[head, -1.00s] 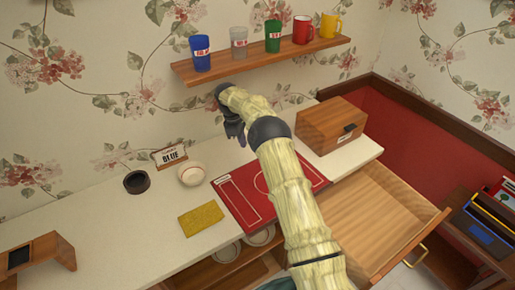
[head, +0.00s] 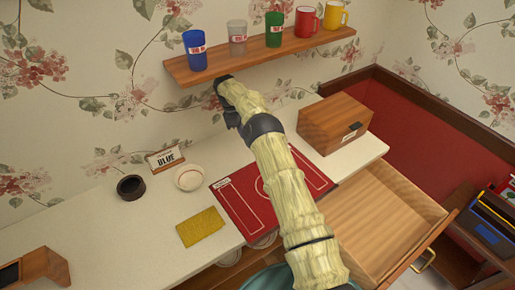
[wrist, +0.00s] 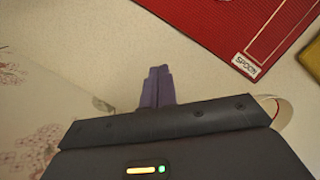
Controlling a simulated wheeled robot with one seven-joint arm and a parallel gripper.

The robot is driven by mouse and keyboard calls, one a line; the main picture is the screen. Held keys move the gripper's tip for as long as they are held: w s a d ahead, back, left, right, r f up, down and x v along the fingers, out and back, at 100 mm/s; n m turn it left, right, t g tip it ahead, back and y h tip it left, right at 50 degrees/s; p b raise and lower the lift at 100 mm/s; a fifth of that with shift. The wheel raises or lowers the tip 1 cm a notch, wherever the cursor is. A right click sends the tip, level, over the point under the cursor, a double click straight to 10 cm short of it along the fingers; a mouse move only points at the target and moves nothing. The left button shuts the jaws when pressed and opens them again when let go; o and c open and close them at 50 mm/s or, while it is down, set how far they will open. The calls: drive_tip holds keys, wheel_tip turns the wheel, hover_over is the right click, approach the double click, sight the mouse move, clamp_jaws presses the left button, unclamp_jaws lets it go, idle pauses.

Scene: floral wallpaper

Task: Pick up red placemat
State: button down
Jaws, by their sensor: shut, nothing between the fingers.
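The red placemat (head: 238,212) lies flat on the white counter in the head view, partly hidden behind my arm. It has white outlines and a small white label. In the wrist view a corner of the placemat (wrist: 222,22) shows at the upper right, with a label reading "SPOON". My gripper (wrist: 157,72) is shut and empty, its dark fingers together, apart from the placemat. In the head view my gripper (head: 232,115) is above the back of the counter near the wall, below the shelf.
A wooden box (head: 335,122) stands behind right. An open drawer (head: 385,215) juts out in front. A shelf (head: 265,57) holds several cups.

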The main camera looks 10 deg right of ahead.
drive_tip(key=shift+r, duration=0.1)
drive_tip(key=b+x, duration=0.5)
drive_tip(key=x, duration=0.5)
drive_tip(key=shift+s+d+f+b, duration=0.1)
drive_tip(key=shift+f+b, duration=0.15)
drive_tip(key=shift+b, duration=0.1)
drive_tip(key=d, duration=0.1)
drive_tip(key=d+p, duration=0.1)
drive_tip(key=s+d+p, duration=0.1)
drive_tip(key=shift+s+r, duration=0.15)
drive_tip(key=shift+r, duration=0.2)
drive_tip(key=shift+s+d+f, duration=0.1)
drive_tip(key=shift+d+f, duration=0.05)
drive_tip(key=shift+d, duration=0.1)
